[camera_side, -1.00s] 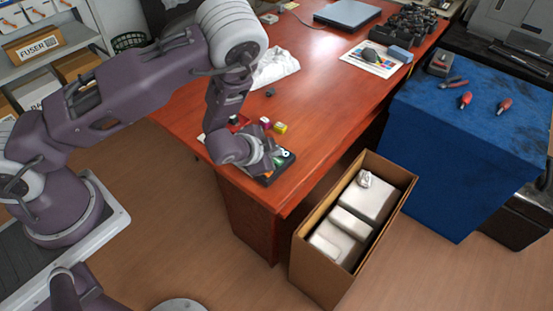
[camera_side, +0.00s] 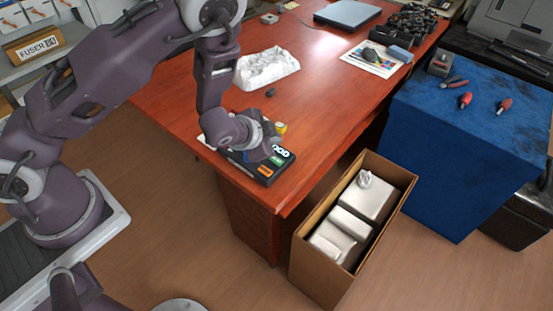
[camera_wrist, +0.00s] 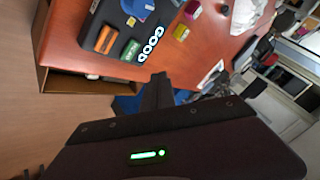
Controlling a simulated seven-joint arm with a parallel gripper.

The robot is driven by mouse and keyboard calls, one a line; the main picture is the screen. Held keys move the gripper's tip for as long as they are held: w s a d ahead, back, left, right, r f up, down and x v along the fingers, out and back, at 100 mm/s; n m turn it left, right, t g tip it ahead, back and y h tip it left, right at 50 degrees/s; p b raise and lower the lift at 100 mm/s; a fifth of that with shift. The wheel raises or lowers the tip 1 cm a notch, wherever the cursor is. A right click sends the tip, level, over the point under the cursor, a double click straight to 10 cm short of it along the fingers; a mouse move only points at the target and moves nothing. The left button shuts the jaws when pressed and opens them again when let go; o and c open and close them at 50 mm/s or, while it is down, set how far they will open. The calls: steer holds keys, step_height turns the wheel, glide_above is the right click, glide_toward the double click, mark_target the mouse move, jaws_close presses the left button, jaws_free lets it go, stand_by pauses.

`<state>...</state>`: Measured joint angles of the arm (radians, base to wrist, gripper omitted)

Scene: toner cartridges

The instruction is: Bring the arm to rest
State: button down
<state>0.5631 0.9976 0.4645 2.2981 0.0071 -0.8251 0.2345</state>
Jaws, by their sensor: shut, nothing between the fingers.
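My gripper (camera_side: 272,150) is over the near corner of the red-brown desk (camera_side: 300,110) in the side view. It is shut and empty, above a black tray (camera_side: 262,172) that carries white lettering and orange and green patches. The gripper and wrist hide part of the tray. In the wrist view my gripper (camera_wrist: 158,88) shows as dark fingers close together, with the tray (camera_wrist: 88,32) beyond them. A yellow cartridge (camera_side: 281,128) stands beside the tray; the wrist view shows yellow (camera_wrist: 181,31) and magenta (camera_wrist: 193,9) ones. A blue piece (camera_wrist: 138,7) is at that tray's top edge.
A cardboard box (camera_side: 299,257) with white packing blocks stands on the floor right of the desk. A crumpled white sheet (camera_side: 267,68) lies behind the wrist. A blue-covered table (camera_side: 480,130) with tools is at right. The desk's middle is mostly clear.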

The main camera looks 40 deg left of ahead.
stand_by(0.3)
steer(key=s+a+r+n+g+h, duration=0.1)
steer(key=s+r+n, duration=0.3)
steer(key=r, duration=0.7)
steer(key=s+a+r+n+g, duration=0.1)
steer(key=s+r+n, duration=0.1)
steer(key=s+r, duration=0.65)
steer(key=s+a+r+n, duration=0.1)
steer(key=s+r, duration=0.3)
steer(key=s, duration=0.4)
steer(key=s+r+g, duration=0.1)
steer(key=s+r, duration=0.4)
steer(key=s, duration=0.4)
steer(key=shift+a+n+g, duration=0.3)
steer(key=shift+a+n, duration=0.1)
